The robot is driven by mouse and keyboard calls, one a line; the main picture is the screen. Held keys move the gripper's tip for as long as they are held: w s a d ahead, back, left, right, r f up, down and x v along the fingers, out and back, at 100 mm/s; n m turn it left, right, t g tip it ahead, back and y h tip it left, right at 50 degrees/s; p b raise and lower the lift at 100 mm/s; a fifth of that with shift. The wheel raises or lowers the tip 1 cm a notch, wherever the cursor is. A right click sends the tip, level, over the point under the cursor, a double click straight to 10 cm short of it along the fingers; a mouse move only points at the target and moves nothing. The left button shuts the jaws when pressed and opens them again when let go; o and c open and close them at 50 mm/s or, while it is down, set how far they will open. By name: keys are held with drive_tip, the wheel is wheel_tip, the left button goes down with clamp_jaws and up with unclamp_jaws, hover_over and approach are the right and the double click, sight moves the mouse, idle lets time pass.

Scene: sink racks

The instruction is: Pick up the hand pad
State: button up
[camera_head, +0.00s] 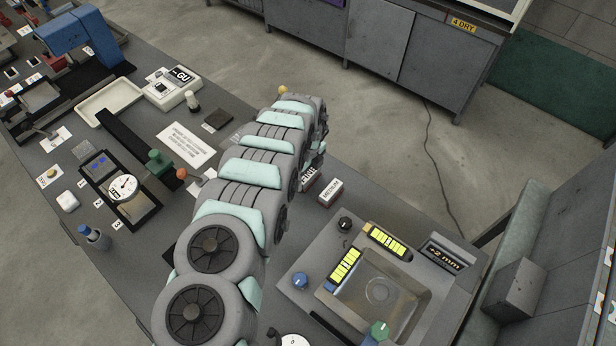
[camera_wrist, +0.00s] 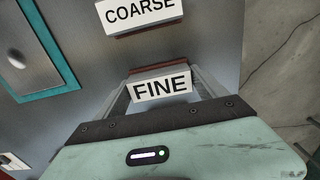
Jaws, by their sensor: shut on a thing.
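A small block with a white label reading FINE (camera_wrist: 161,87) and a reddish-brown body is between the two fingers of my gripper (camera_wrist: 163,76) in the wrist view. My gripper is shut on this pad. In the head view the FINE pad (camera_head: 309,174) shows just right of my arm, which hides part of it and most of my gripper. A second labelled pad, reading COARSE (camera_wrist: 141,12), lies apart from my fingers at the top of the wrist view.
Another white-labelled block (camera_head: 331,190) lies right of the arm. A grey sink-like unit (camera_head: 375,295) with yellow displays stands at the bench's right end. A white tray (camera_head: 109,102), dial gauge (camera_head: 123,188) and blue bottle (camera_head: 95,238) are on the left. Bench edges drop to floor.

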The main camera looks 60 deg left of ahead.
drive_tip(key=shift+c, duration=0.4)
drive_tip(key=shift+r, duration=0.15)
drive_tip(key=shift+a+r, duration=0.1)
drive_tip(key=shift+r, duration=0.5)
wheel_tip(320, 180, up, 11)
wheel_tip(320, 180, up, 8)
drive_tip(key=p, duration=0.7)
hover_over(308, 174)
drive_tip(key=shift+f, duration=0.2)
